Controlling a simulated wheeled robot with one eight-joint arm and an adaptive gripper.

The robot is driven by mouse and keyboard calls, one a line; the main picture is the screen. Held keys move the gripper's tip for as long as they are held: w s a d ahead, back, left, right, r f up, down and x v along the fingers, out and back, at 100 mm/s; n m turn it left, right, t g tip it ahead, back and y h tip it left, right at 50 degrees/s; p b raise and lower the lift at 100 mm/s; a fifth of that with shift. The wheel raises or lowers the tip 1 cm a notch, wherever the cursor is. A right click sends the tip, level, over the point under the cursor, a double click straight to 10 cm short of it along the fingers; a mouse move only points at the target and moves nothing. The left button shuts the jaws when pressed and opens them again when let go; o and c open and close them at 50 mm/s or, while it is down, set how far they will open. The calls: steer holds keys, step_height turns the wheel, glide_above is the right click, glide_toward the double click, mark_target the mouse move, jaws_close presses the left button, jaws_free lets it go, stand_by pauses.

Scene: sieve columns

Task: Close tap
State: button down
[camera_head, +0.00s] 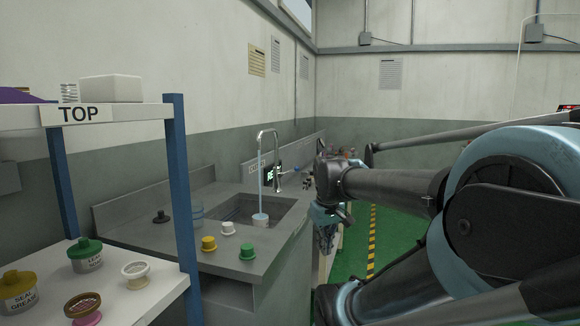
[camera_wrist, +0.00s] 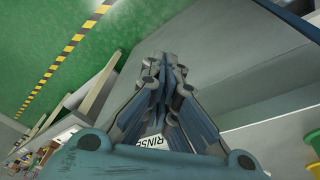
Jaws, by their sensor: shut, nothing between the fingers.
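The tap (camera_head: 275,150) is a tall, curved metal spout behind the sink (camera_head: 232,208). A thin light-blue stream (camera_head: 260,178) runs down from its mouth to a white cup (camera_head: 260,219) in the basin. A small fitting, perhaps the tap's handle (camera_head: 289,171), shows right of the spout's base; its position is too small to tell. My gripper (camera_head: 334,216) is right of the sink unit, apart from the tap. In the wrist view my gripper (camera_wrist: 164,62) has its fingers together with nothing between them. The tap does not show there.
Yellow, white and green capped pieces (camera_head: 247,251) stand on the counter's front edge. A dark stopper (camera_head: 161,216) and a clear blue container (camera_head: 196,212) stand left of the sink. A shelf (camera_head: 178,180) with jars is at the left. Green floor (camera_head: 351,255) is open at the right.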

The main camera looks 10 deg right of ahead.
steer(key=w+a+r+n, duration=0.1)
steer(key=w+r+n, duration=0.3)
steer(key=w+r, duration=0.6)
steer(key=w+a+r+n, duration=0.1)
steer(key=w+r+n, duration=0.2)
steer(key=w+r, duration=0.65)
steer(key=w+a+r+n, duration=0.1)
steer(key=w+r+n, duration=0.1)
steer(key=w, duration=0.6)
steer(key=w+a+r+n+t, duration=0.1)
steer(key=w+a+r+n, duration=0.15)
steer(key=w, duration=0.55)
steer(key=w+a+r+n, duration=0.1)
steer(key=w+n, duration=0.2)
steer(key=w, duration=0.6)
glide_above(289, 172)
steer(key=s, duration=0.2)
step_height(289, 172, down, 9)
steer(key=shift+f+h, duration=0.2)
steer(key=shift+h, duration=0.2)
